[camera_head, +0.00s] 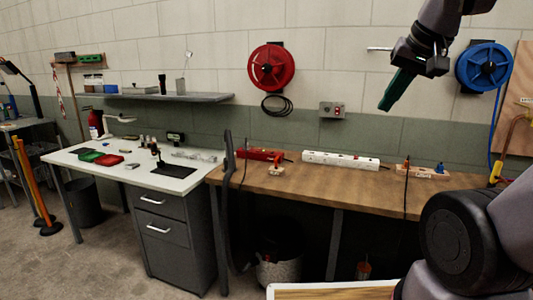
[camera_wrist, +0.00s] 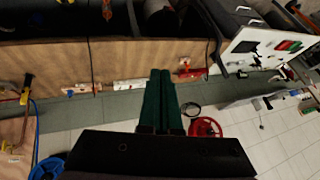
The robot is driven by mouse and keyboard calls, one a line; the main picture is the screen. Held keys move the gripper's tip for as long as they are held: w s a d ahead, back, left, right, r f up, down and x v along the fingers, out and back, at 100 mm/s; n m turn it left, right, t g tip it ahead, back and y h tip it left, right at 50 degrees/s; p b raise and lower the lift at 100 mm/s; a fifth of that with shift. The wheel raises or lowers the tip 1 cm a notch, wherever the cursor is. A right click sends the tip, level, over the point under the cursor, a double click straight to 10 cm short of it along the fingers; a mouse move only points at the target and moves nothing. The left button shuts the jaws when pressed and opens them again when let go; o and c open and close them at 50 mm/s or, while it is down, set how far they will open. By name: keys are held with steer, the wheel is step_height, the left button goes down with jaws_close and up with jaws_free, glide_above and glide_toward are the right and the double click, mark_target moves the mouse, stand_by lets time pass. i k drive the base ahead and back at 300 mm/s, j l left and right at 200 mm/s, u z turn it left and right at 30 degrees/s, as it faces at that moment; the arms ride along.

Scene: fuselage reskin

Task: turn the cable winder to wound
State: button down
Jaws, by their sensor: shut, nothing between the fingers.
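Two wall reels could be the cable winder; I cannot tell which. A red reel (camera_head: 272,68) hangs on the wall, with a loop of black cable (camera_head: 277,105) below it. A blue reel (camera_head: 483,67) hangs at the right, with a blue line running down from it. Both also show in the wrist view, the red reel (camera_wrist: 205,128) right of the fingers and the blue reel (camera_wrist: 47,168) at lower left. My gripper (camera_head: 386,106) is shut and empty, its green fingers (camera_wrist: 160,75) pointing down between the two reels, touching neither.
A wooden bench (camera_head: 330,188) runs below the reels with a white power strip (camera_head: 340,160) and a red tool (camera_head: 258,154) on it. A small grey switch box (camera_head: 332,110) is on the wall. A white-topped desk (camera_head: 170,180) stands left.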

mark_target(268, 68)
steer(key=i+j, duration=0.25)
steer(key=j, duration=0.25)
steer(key=i+j, duration=0.2)
steer(key=j, duration=0.35)
steer(key=i+j+z, duration=0.1)
steer(key=i+j, duration=0.15)
steer(key=j, duration=0.25)
steer(key=i+j, duration=0.2)
steer(key=j, duration=0.3)
steer(key=i+j, duration=0.2)
steer(key=j, duration=0.35)
steer(key=i+j, duration=0.2)
steer(key=j, duration=0.35)
steer(key=i+j+z, duration=0.1)
steer(key=i+j, duration=0.15)
steer(key=j, duration=0.25)
steer(key=i+j, duration=0.15)
steer(key=j, duration=0.4)
